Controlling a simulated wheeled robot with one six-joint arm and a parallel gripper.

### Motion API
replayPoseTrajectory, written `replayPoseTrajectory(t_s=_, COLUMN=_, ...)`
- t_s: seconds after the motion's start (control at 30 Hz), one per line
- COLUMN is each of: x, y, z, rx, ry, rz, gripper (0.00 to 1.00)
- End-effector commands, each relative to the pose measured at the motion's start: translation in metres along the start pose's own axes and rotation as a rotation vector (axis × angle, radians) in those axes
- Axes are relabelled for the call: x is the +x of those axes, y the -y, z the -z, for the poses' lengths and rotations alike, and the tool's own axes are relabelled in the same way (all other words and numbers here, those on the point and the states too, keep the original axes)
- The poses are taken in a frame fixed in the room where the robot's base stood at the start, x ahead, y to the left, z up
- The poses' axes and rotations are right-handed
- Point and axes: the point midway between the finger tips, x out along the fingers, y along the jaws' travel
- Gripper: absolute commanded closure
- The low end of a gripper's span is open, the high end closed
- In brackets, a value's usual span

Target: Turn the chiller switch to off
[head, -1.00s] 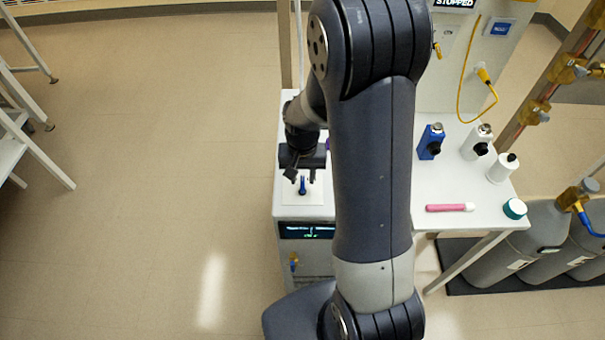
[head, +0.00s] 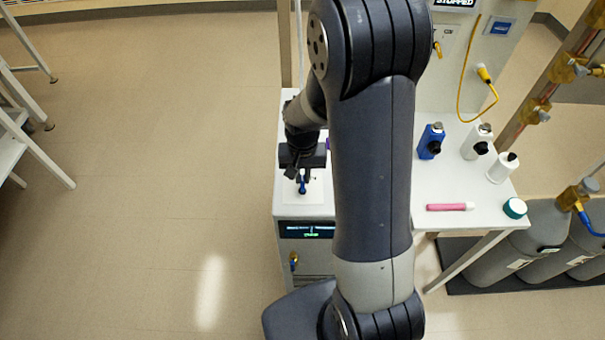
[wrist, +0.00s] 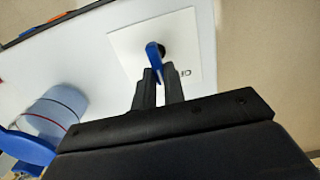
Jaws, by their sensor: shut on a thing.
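The chiller switch (head: 302,187) is a small blue lever on a white plate (head: 291,195) on top of the white chiller. It also shows in the wrist view (wrist: 153,56), with its dark round pivot beside it. My gripper (head: 302,176) comes down onto it from above. In the wrist view my gripper's fingers (wrist: 158,80) are close together, shut on the near end of the blue lever. A mark on the plate right of the lever is only partly readable. The chiller's front display (head: 308,231) is lit; its text is too small to read.
A table to the right holds a blue bottle (head: 431,141), a white bottle (head: 476,142), a pink stick (head: 450,207) and a teal-lidded jar (head: 514,208). The floor left of the chiller is clear.

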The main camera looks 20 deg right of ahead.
Motion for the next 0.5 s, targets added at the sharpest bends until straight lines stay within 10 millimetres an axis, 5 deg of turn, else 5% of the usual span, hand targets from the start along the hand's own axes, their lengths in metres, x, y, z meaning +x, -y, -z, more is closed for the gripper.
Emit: replayPoseTrajectory(t_s=0.5, x=0.0009, y=0.0038, z=-0.0002, rx=-0.299, ry=-0.001, rz=0.0, gripper=1.0)
